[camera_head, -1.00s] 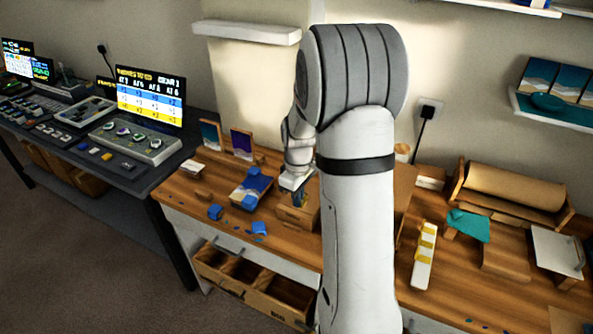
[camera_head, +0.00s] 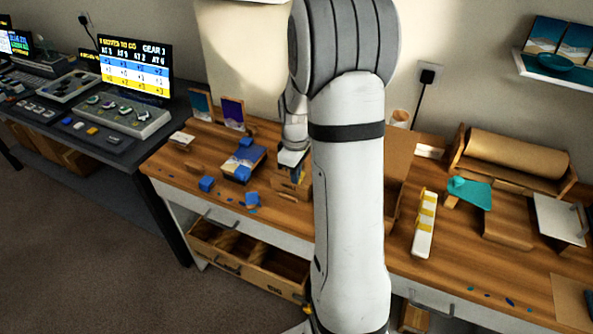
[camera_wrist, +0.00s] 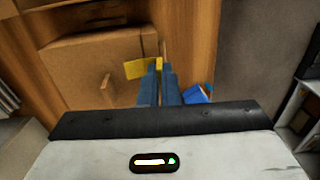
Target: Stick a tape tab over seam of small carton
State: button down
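The small carton (camera_head: 291,188) stands on the wooden bench, partly hidden behind my arm in the head view. In the wrist view a brown cardboard surface (camera_wrist: 85,72) fills the left of the centre. My gripper (camera_wrist: 159,70) has two blue fingers close together, shut on a yellow tape tab (camera_wrist: 138,68). The tab sticks out to the left of the fingertips and overlaps the cardboard in the picture; I cannot tell if it touches. In the head view my gripper (camera_head: 293,160) is just above the carton. A white strip (camera_head: 422,240) holds more yellow tabs.
Blue blocks (camera_head: 206,184) and a blue-white panel (camera_head: 242,160) lie left of the carton. A paper roll (camera_head: 515,163), a teal cloth-like piece (camera_head: 470,192) and a white board (camera_head: 560,220) are to the right. An open wooden drawer (camera_head: 245,265) is below the bench.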

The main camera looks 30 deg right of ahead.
jog(key=shift+s+f+b, duration=0.15)
jog(key=shift+f+b, duration=0.25)
jog(key=shift+f, duration=0.2)
dwell(1.2)
dwell(0.4)
jog(key=c, duration=1.6)
grip_release()
jog(key=shift+r, duration=0.1)
jog(key=shift+r+p, duration=2.8)
jog(key=shift+r, duration=1.15)
